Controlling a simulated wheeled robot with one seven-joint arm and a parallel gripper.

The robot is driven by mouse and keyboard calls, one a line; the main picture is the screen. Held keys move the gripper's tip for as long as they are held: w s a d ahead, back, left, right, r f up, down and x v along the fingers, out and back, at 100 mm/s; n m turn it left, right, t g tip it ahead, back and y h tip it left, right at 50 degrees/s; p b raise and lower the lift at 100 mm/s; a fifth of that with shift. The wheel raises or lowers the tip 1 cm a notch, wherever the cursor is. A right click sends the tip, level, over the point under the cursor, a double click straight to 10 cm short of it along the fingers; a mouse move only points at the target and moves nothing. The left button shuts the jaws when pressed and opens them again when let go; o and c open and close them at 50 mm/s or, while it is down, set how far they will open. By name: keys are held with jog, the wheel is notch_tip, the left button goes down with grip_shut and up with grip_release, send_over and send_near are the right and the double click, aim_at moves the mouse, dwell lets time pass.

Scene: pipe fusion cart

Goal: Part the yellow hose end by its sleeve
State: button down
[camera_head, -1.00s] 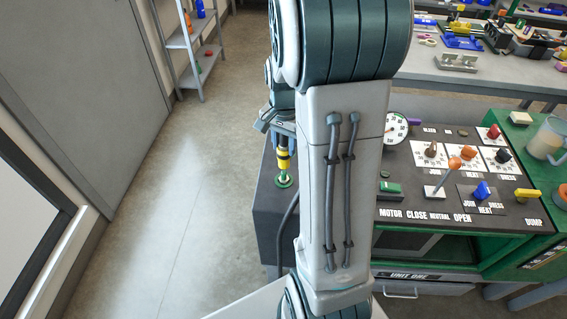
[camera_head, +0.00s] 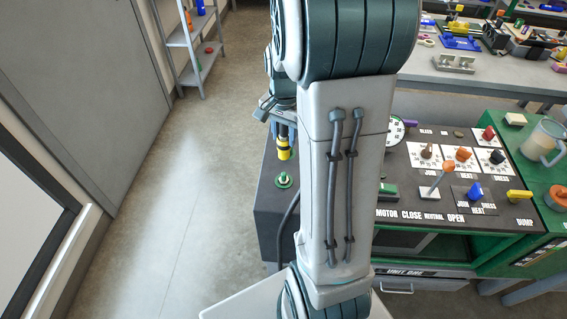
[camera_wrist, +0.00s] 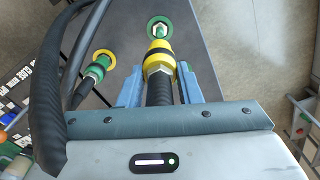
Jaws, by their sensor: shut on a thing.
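The yellow hose end (camera_head: 284,150), yellow with a dark band, hangs from my gripper (camera_head: 283,132) above the panel's left corner. In the wrist view the yellow hose end (camera_wrist: 158,60) sits between the two blue fingers of my gripper (camera_wrist: 159,80), which is shut on it. Its dark hose runs back toward the wrist. The green port (camera_head: 283,181) stands bare on the panel below, with a visible gap in the head view. Its metal nipple shows in the wrist view (camera_wrist: 160,29), just beyond the hose end. The sleeve's exact position is hard to tell.
A second hose end, green with a yellow ring (camera_wrist: 101,66), sits on the panel to the left in the wrist view. A thick black hose (camera_wrist: 48,95) passes beside my gripper. The head view shows a gauge (camera_head: 396,131), levers and knobs to the right.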

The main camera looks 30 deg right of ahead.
jog(key=shift+r+p, duration=1.4)
jog(key=shift+r, duration=0.7)
jog(key=shift+f, duration=0.15)
